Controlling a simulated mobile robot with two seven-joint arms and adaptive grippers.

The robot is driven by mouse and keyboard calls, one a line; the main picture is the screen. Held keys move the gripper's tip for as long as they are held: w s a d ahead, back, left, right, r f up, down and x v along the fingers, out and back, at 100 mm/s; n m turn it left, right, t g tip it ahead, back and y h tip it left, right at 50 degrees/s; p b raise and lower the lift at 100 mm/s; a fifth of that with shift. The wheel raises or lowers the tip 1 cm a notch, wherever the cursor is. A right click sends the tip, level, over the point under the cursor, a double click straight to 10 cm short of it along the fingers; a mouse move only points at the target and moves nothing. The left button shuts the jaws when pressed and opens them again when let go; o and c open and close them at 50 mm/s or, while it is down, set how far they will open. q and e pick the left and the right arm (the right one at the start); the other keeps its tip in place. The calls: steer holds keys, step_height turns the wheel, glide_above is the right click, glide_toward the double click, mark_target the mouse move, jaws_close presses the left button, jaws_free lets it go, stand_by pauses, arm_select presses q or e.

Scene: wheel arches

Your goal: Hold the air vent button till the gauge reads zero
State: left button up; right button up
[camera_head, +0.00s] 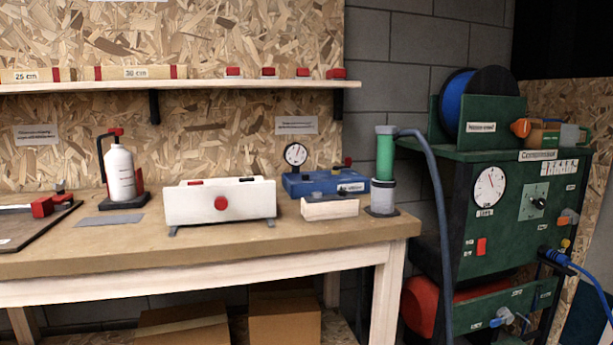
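A blue box (297,188) sits at the back right of the workbench with a round white dial gauge (296,154) standing on it. Its needle is too small to read surely. A small label (352,187) on the blue box is too blurred to read surely. A red knob (347,161) shows above the box's right end. A larger gauge (489,190) is on the green compressor cabinet (520,215) at right, with its needle tilted up. I cannot tell which control is the air vent button. Neither of my grippers is in view.
A white case (190,205) with a red round button (221,203) stands mid-bench. A pale block (330,208) lies before the blue box. A green cylinder (385,155) with a dark hose (440,200) stands at the right end. The bench's front strip (150,255) is clear.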

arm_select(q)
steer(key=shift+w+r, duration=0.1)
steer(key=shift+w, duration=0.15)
